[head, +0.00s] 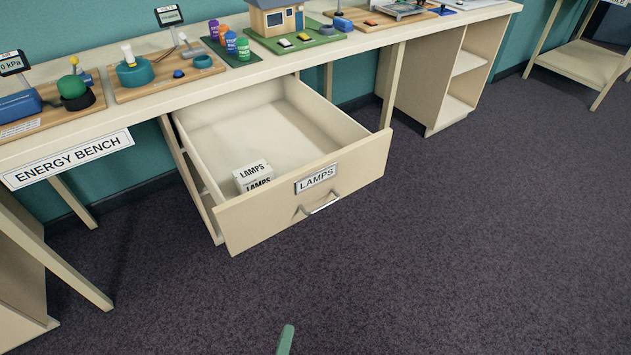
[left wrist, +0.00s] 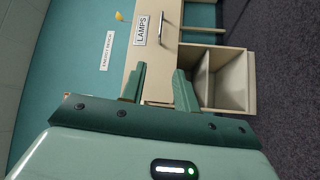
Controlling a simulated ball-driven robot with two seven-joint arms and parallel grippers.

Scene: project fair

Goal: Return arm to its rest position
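My left gripper shows only as a green fingertip (head: 286,340) at the bottom edge of the head view, over the floor and apart from the bench. In the left wrist view its two green fingers (left wrist: 160,85) stand apart with nothing held between them. The drawer labelled LAMPS (head: 350,175) is pulled open, and a white box marked LAMPS (head: 252,174) lies inside near its front left. The LAMPS drawer front (left wrist: 142,50) and its handle also appear in the left wrist view, beyond the fingers. My right gripper is not in view.
The energy bench (head: 395,35) carries several models, including a house (head: 277,18), a green pump-like device (head: 73,90) and coloured cans (head: 230,42). An open shelf unit (head: 465,65) stands under its right part. The dark carpet (head: 480,230) is clear at the right and front.

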